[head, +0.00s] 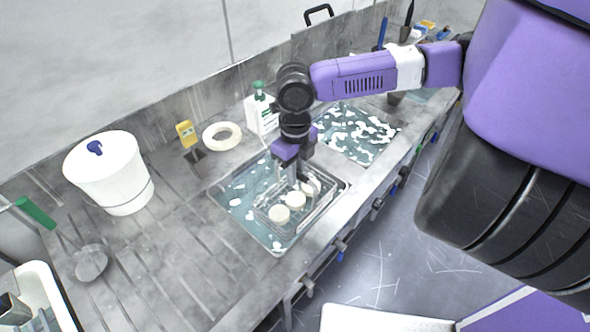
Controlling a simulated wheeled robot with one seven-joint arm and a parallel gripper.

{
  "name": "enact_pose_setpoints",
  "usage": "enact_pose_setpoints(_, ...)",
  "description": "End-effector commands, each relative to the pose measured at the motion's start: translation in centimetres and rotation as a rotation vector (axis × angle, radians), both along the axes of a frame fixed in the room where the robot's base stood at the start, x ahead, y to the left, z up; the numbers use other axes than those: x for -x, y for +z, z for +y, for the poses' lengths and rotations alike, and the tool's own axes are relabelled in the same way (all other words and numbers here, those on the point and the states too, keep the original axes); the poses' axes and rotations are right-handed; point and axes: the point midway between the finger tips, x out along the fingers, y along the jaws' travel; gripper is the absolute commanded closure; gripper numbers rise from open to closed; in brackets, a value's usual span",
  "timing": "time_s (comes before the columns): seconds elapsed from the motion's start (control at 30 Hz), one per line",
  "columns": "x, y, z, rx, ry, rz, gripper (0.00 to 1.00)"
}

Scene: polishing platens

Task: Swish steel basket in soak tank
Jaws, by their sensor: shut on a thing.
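The steel basket (262,215) sits low in the soak tank (233,203), towards its right part. It holds a few pale round pieces (279,214). The tank is a sunken basin with greenish liquid and white patches of foam. My gripper (298,176) points down over the far side of the basket and is shut on it. The fingertips and the exact spot of the grip are partly hidden and too small to make out.
A second foamy basin (355,132) lies behind the tank. A white bottle (261,114), a white ring (221,136) and a yellow item (186,132) stand along the back. A white bucket (110,180) stands left. Valves (340,246) line the front edge.

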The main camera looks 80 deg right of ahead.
Motion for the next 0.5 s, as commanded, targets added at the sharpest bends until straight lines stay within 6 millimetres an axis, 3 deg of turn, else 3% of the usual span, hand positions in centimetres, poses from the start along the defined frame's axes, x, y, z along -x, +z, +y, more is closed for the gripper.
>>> enact_pose_setpoints(0.5,-0.1,-5.4,0.0,0.000,0.000,-0.002,1.00)
